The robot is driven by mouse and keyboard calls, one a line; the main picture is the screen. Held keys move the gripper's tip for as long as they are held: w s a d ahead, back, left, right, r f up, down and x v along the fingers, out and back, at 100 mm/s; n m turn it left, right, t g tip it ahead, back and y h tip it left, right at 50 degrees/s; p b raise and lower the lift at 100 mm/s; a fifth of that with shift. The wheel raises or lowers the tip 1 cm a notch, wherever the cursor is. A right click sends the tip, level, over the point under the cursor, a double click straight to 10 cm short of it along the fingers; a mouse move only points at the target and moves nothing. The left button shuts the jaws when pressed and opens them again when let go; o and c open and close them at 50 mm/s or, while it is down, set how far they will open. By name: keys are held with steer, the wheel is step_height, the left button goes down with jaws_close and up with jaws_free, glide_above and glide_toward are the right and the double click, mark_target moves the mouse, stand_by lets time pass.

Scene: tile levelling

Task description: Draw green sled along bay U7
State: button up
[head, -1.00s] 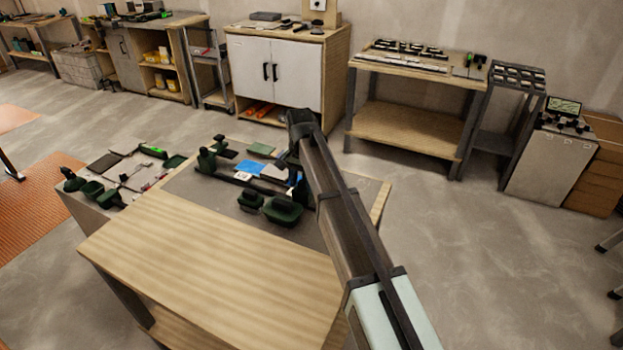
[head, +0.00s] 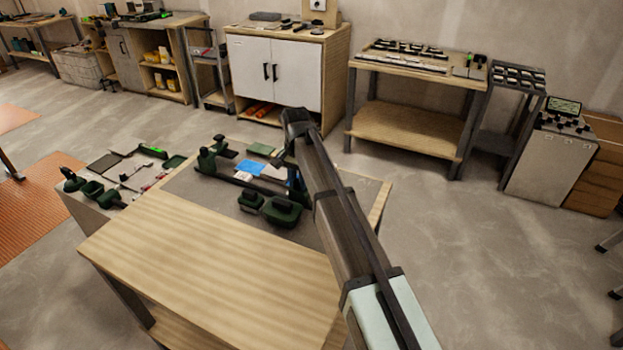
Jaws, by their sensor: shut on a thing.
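My gripper (head: 293,180) hangs at the right end of a dark rail on the grey mat (head: 325,190). It is small and partly hidden by my own arm. It is shut on a dark green piece at the rail, which looks like the green sled (head: 297,193); its outline is hard to make out. The long dark rail (head: 240,182) runs from a green end block (head: 207,160) at the left towards my gripper. A blue tile (head: 249,168) and a pale tile (head: 272,172) lie behind the rail. Bay markings such as U7 cannot be read.
Two dark green bins (head: 283,211) stand in front of the rail. A side table at the left holds green cups (head: 92,188) and small parts. The bare wooden front of the bench (head: 190,240) is clear. A white cabinet (head: 280,75) stands behind.

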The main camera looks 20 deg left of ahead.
steer(key=shift+a, duration=2.7)
steer(key=o, duration=0.9)
steer(key=shift+c, duration=0.2)
steer(key=shift+r, duration=0.1)
step_height(320, 180, up, 7)
steer(key=shift+d, duration=0.1)
